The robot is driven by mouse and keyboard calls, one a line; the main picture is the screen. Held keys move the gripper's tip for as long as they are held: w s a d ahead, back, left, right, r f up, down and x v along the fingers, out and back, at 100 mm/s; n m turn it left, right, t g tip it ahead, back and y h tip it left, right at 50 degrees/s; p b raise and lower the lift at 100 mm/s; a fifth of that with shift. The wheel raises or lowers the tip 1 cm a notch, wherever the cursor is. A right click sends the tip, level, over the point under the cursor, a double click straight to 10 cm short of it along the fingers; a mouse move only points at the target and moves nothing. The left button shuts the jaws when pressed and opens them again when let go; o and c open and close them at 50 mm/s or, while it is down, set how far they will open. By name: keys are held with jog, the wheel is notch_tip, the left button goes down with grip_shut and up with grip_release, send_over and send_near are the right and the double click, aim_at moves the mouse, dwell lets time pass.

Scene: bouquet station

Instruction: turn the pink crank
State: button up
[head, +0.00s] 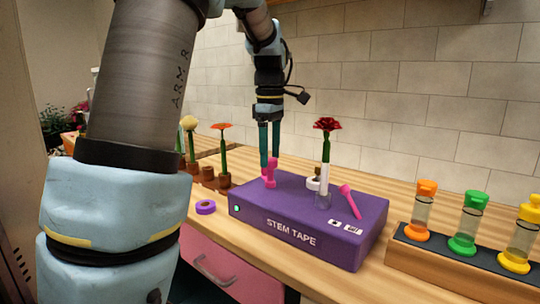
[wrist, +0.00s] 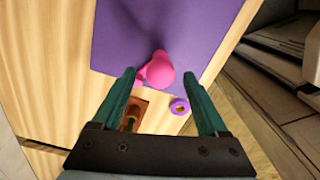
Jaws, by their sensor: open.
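A purple box (head: 300,258) labelled "STEM TAPE" stands on the wooden counter. An upright pink part with a rounded top (head: 270,175) rises from its left end. A second pink part (head: 348,202), a slanted rod with a knob, sits further right on the box. I cannot tell for certain which one is the crank. My gripper (head: 270,160) is open and points down at the left pink part. In the wrist view, that pink part's rounded top (wrist: 160,68) lies between the teal fingertips (wrist: 159,76), with gaps visible on both sides. Contact cannot be told.
A red flower (head: 327,124) stands upright on the box, in a clear holder. A purple tape roll (head: 205,208) lies left of the box. Orange, green and yellow-capped tubes (head: 467,228) stand in a rack at right. Flowers in brown holders (head: 223,180) stand behind left.

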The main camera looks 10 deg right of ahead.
jog(key=shift+f, duration=0.5)
grip_shut()
dwell(0.3)
